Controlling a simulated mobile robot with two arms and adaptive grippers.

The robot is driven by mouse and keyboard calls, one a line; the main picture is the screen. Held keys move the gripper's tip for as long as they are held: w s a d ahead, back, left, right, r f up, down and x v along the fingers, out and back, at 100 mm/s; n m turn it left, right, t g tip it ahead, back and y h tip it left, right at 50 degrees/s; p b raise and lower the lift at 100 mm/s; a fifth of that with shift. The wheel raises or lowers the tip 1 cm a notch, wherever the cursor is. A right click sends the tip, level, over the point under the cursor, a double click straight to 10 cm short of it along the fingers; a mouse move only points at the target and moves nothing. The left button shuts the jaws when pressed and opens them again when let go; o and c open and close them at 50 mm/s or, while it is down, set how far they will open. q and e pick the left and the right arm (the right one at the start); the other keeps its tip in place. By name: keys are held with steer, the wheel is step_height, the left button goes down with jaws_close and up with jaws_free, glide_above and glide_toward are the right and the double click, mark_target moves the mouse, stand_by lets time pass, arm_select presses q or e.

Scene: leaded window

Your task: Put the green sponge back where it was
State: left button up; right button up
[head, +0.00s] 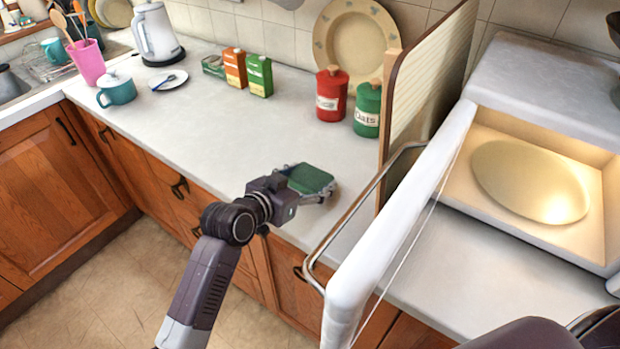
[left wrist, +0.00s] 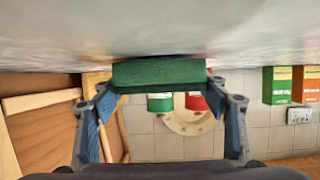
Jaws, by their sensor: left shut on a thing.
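The green sponge (head: 309,179) is held in my left gripper (head: 311,184), above or at the front part of the white counter (head: 215,125); I cannot tell whether it touches the counter. In the left wrist view the sponge (left wrist: 158,74) spans the gap between the two fingertips, and the gripper is shut on it. The picture there is upside down, with the counter surface close to the sponge. Only dark parts of my right arm show at the bottom right of the head view; its gripper is not seen.
An open white microwave door (head: 385,235) with a metal handle stands right of the gripper; the lit microwave holds a round plate (head: 530,182). Red (head: 331,94) and green (head: 367,108) canisters, cartons (head: 259,76) and a kettle (head: 156,33) stand farther back. The counter's middle is clear.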

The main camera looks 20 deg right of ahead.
arm_select(q)
steer(key=shift+f, duration=0.2)
steer(key=o, duration=1)
steer(key=shift+r, duration=0.15)
steer(key=b+v, duration=0.1)
steer(key=v, duration=1.1)
